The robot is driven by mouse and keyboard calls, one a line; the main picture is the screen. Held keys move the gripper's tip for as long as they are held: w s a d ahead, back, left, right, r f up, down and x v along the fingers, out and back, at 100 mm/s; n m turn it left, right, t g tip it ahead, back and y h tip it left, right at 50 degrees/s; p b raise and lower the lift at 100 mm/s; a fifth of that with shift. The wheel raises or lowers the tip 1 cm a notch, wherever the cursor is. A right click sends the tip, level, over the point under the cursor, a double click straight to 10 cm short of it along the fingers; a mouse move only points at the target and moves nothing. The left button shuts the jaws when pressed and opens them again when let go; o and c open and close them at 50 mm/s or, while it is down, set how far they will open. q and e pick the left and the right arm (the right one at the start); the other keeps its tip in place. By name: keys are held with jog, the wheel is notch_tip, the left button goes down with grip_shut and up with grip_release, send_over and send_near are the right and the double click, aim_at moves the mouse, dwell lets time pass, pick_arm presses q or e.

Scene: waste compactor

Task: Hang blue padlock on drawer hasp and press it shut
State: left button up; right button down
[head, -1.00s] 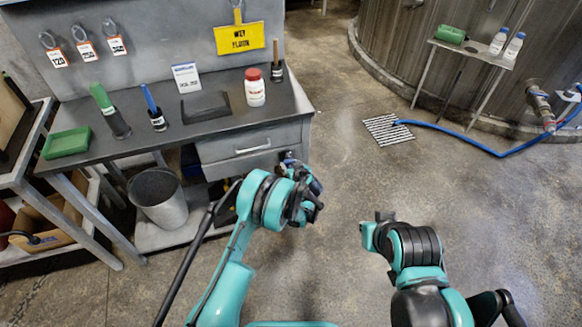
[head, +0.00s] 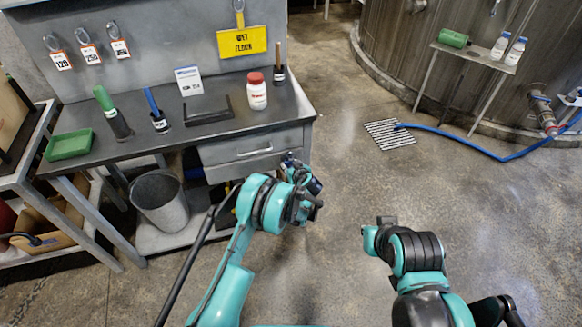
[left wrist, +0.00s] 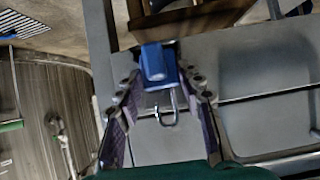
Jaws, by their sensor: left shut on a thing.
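A blue padlock (left wrist: 155,66) sits between the fingertips of my left gripper (left wrist: 160,90) in the left wrist view. Its metal shackle (left wrist: 168,108) points toward the palm, and one leg seems to end free. In the head view my left gripper (head: 303,180) is in front of the right end of the workbench drawer (head: 250,149), its fingers partly hidden by the wrist.
The workbench (head: 135,148) carries a green tray (head: 68,145), a white bottle with red lid (head: 257,92) and several tools. A grey bin (head: 160,200) stands below. A small table (head: 462,52) and a blue hose (head: 460,142) are at right. The middle floor is clear.

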pick_arm(q)
jog(key=shift+f, duration=0.2)
dwell(0.5)
jog(key=o, duration=1.2)
jog(key=shift+c, duration=0.5)
jog(key=v, duration=0.7)
jog(key=shift+p, duration=0.4)
jog(key=shift+w, duration=0.1)
